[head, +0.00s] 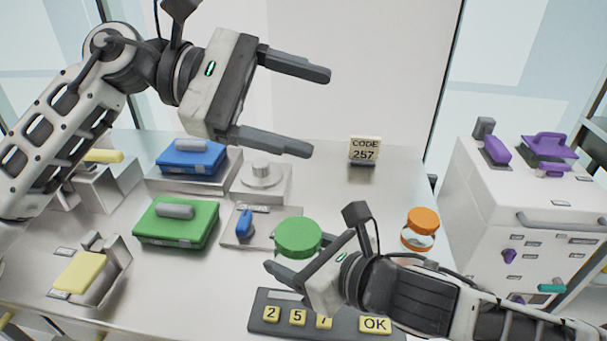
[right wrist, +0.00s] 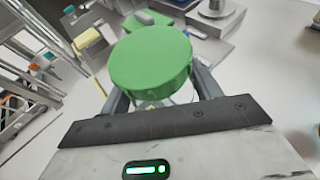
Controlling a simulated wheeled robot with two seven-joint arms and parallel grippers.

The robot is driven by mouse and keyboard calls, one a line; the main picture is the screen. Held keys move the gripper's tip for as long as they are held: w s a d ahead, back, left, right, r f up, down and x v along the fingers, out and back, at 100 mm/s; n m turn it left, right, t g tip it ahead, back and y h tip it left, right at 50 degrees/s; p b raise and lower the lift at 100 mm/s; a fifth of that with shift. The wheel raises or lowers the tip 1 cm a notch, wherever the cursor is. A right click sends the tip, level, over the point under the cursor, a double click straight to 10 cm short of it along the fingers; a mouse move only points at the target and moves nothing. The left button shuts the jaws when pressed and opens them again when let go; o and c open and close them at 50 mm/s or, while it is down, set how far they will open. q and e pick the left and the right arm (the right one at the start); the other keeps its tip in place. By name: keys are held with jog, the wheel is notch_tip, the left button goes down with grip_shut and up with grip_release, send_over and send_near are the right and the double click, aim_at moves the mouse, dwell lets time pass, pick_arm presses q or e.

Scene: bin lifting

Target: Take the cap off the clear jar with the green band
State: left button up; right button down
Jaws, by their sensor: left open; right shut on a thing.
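The clear jar wears a wide green cap (head: 298,236), which fills the middle of the right wrist view (right wrist: 150,62). A little of the clear jar (right wrist: 172,99) shows under the cap; the rest, with its band, is mostly hidden. My right gripper (head: 290,266) is shut on the jar, its fingers on either side just below the cap. The cap sits on the jar. My left gripper (head: 316,112) is open and empty, high above the table and apart from the jar, its fingers pointing right.
A jar with an orange cap (head: 423,219) stands to the right. A keypad (head: 345,320) lies at the front. A green box (head: 177,222), a blue box (head: 192,157) and a blue switch (head: 244,223) are to the left. A code sign (head: 364,149) stands behind; the table around it is clear.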

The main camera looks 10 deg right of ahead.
pick_arm(q)
jog(key=s+d+f+m+y, duration=0.3)
jog(key=d+f+m+y, duration=0.1)
jog(key=f+y, duration=0.15)
jog(key=m+t+y, duration=0.3)
jog(key=t+y, duration=0.1)
jog(key=y, duration=0.5)
send_over(305, 232)
notch_tip(305, 232, down, 3)
jog(key=shift+d+f, duration=0.1)
jog(key=shift+f, duration=0.2)
notch_tip(305, 232, down, 8)
jog(key=shift+r, duration=0.2)
